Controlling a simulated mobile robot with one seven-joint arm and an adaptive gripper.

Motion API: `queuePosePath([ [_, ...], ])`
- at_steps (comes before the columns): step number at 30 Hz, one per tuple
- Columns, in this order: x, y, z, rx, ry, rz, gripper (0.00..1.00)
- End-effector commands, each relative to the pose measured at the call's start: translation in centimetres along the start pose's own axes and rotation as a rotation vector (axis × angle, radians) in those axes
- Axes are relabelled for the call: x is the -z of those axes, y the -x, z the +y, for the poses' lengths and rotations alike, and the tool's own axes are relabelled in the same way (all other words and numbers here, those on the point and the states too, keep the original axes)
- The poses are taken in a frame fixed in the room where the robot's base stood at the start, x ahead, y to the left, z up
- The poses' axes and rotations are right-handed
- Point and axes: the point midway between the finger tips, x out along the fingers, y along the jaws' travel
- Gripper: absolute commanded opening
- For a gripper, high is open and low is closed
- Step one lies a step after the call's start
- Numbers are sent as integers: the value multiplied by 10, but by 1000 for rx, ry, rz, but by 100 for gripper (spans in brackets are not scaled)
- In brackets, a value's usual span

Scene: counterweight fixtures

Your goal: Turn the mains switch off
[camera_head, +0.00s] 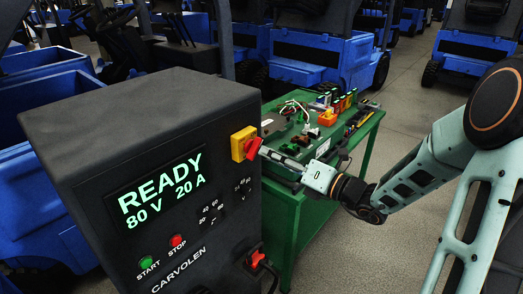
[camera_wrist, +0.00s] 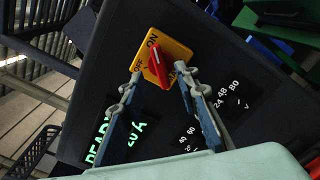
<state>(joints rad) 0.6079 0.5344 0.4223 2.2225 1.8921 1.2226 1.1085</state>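The mains switch is a yellow plate (camera_head: 238,143) with a red rotary handle (camera_head: 252,149) on the dark charger's front, near its upper right. In the wrist view the yellow plate (camera_wrist: 179,51) carries ON and OFF lettering, and the red handle (camera_wrist: 159,66) has a pale mark at its end towards ON. My gripper (camera_wrist: 159,75) is open, with one fingertip on each side of the red handle. I cannot tell whether either finger touches it. In the head view my gripper (camera_head: 262,151) reaches the switch from the right.
The charger's display (camera_head: 160,188) reads READY, 80 V 20 A. Below it are a green START button (camera_head: 147,262) and a red STOP button (camera_head: 178,241). A red-handled connector (camera_head: 256,260) sits low right. A green bench (camera_head: 283,222) with parts stands close behind my gripper.

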Motion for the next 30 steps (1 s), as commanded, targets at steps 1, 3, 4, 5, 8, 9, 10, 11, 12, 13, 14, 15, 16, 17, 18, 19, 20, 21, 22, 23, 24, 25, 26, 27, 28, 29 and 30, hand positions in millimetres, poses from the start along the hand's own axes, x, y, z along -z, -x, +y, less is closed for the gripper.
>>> queuePosePath([
  [1,0,-10,1,-3,-1,2,29],
  [3,0,-21,1,-2,0,2,29],
  [4,0,-25,0,-1,0,1,29],
  [5,0,-28,0,-1,0,2,29],
  [8,0,-37,0,0,2,1,29],
  [9,0,-40,0,1,1,1,29],
  [10,0,-41,0,1,1,1,29],
  [11,0,-42,0,1,1,1,29],
  [12,0,-42,0,1,1,1,29],
  [13,0,-43,0,1,1,1,29],
  [14,0,-43,0,1,1,1,29],
  [15,0,-43,0,1,1,1,29],
  [16,0,-43,0,1,2,1,29],
  [17,0,-43,0,1,2,1,29],
  [18,0,-43,0,1,2,1,29],
  [19,0,-43,0,1,2,1,29],
  [20,0,-43,0,1,2,1,26],
  [21,0,-43,0,1,2,1,21],
  [22,0,-42,0,1,2,1,18],
  [23,0,-42,0,1,2,1,15],
  [24,0,-42,0,1,2,1,10],
  [25,0,-42,0,1,2,1,7],
  [26,0,-42,0,1,2,1,4],
  [27,0,-42,0,1,2,1,0],
  [28,0,-42,0,1,2,1,0],
  [29,0,-42,0,1,2,1,0],
  [30,0,-42,0,1,2,1,0],
])
